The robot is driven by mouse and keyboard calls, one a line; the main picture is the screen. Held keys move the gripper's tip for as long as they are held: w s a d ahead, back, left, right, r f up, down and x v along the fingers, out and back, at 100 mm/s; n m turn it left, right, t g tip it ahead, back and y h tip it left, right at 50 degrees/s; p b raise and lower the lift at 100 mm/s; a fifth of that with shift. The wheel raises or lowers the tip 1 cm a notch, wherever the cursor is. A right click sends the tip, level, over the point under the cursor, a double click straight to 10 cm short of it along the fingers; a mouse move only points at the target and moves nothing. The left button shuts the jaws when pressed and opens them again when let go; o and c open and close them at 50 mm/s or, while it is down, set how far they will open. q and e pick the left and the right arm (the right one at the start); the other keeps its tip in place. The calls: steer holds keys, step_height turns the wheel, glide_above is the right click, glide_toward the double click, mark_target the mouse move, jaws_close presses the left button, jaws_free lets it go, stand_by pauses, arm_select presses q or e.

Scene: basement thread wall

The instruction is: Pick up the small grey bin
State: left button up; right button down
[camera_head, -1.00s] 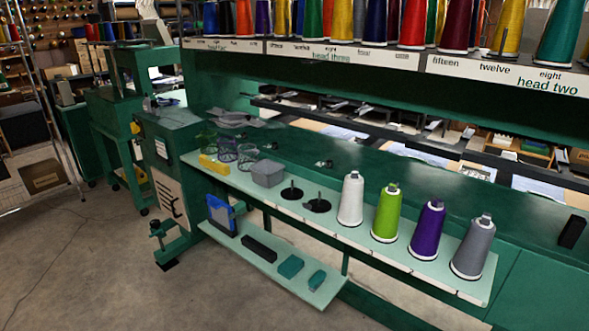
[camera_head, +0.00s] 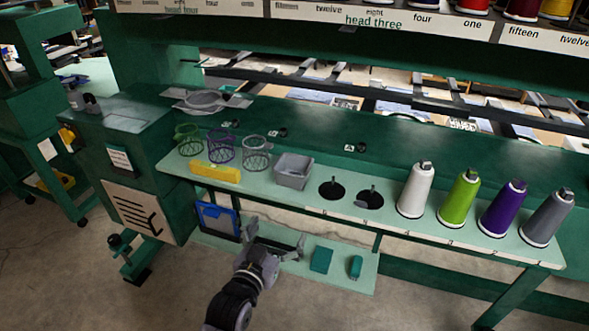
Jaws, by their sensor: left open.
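The small grey bin (camera_head: 293,171) stands upright on the pale green shelf (camera_head: 390,217), right of the wire baskets and left of two black spindle discs. It looks open-topped and empty. My left gripper (camera_head: 275,239) comes up from the bottom of the view. Its fingers are spread open with nothing between them. It is in front of and below the bin in the picture, apart from it, and covers part of the lower shelf. My right gripper does not show.
A yellow block (camera_head: 215,172) and green, purple and grey wire baskets (camera_head: 256,153) stand left of the bin. White, green, purple and grey thread cones (camera_head: 416,190) line the right. The lower shelf (camera_head: 340,275) holds a blue-framed item (camera_head: 218,219) and teal boxes (camera_head: 321,260).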

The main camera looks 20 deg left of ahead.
arm_select(q)
step_height(320, 180, up, 8)
steer(key=a+t, duration=0.1)
steer(key=a, duration=0.1)
steer(key=p, duration=0.2)
glide_toward(298, 157)
steer(key=shift+w+d+r, duration=0.1)
steer(key=shift+w+d, duration=0.25)
steer(key=shift+w, duration=0.2)
steer(key=shift+w+a+p, duration=0.1)
steer(key=shift+w+p, duration=0.3)
steer(key=shift+w, duration=0.2)
steer(key=w, duration=0.3)
steer(key=shift+w+a+f+p, duration=0.15)
steer(key=shift+f+p, duration=0.05)
steer(key=shift+p, duration=0.15)
steer(key=shift+w, duration=0.4)
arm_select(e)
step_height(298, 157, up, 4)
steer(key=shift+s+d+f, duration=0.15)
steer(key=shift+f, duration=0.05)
arm_select(q)
steer(key=shift+c, duration=0.6)
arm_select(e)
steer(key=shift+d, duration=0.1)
